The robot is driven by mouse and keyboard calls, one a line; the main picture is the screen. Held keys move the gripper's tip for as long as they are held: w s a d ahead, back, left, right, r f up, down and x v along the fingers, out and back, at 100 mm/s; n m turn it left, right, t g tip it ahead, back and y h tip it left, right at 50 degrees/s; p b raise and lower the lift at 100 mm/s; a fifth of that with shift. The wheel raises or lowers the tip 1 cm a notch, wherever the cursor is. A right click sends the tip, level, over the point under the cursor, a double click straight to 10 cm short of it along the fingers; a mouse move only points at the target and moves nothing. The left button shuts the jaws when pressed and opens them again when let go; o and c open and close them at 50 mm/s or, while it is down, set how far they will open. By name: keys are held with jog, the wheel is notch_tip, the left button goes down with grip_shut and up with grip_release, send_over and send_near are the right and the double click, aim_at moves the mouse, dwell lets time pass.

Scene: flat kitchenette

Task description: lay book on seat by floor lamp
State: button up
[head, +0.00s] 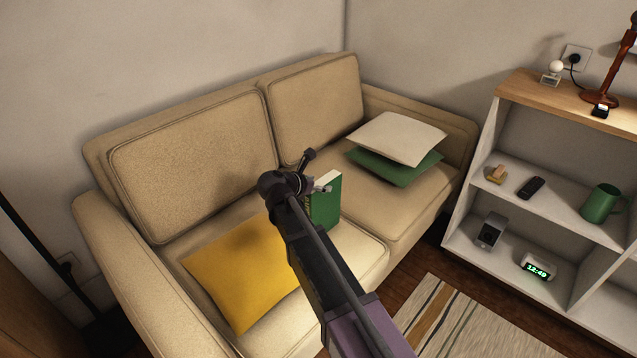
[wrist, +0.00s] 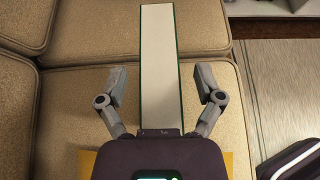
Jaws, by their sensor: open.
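The green book (head: 327,203) stands upright on the sofa's left seat (head: 362,258), close to the yellow cushion. In the wrist view its pale page edge and thin green covers (wrist: 158,60) run between my fingers. My gripper (head: 316,172) is open around the book, with a visible gap between each finger and the covers. My arm hides part of the book in the head view. A thin dark pole (head: 38,248) at the left edge, beside the sofa's left arm, may be the floor lamp; no shade shows.
The yellow cushion (head: 235,275) covers much of the left seat. A white cushion (head: 398,137) on a green one (head: 397,167) lies on the right seat. A white shelf (head: 540,155) stands right, holding a green mug (head: 602,203). A striped rug (head: 470,322) lies in front.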

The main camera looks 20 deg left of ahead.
jog(key=p+v, duration=0.5)
jog(key=v, duration=0.6)
jog(key=shift+s+r, duration=0.15)
jog(key=shift+s, duration=0.15)
jog(key=shift+a, duration=0.1)
dwell(0.3)
jog(key=w+d+f+m+g, duration=0.1)
jog(key=d+f+m+g, duration=0.45)
jog(key=d, duration=0.85)
jog(key=w+d+f+m+g, duration=0.1)
jog(key=w+d+m+g, duration=0.1)
jog(key=d+m, duration=0.95)
jog(key=s+d+f+m+g+y, duration=0.1)
jog(key=s+d+m, duration=0.2)
jog(key=d, duration=0.4)
jog(key=s+d+f+m+g+y, duration=0.1)
jog(key=s+d+m+y, duration=0.1)
jog(key=d+m, duration=0.4)
jog(key=s+d+f+m+g+y, duration=0.1)
jog(key=s+d+m, duration=0.3)
jog(key=d, duration=0.5)
jog(key=shift+s+d+m+g+y, duration=0.3)
jog(key=shift+d+m+g+y, duration=0.1)
jog(key=shift+m+y, duration=0.15)
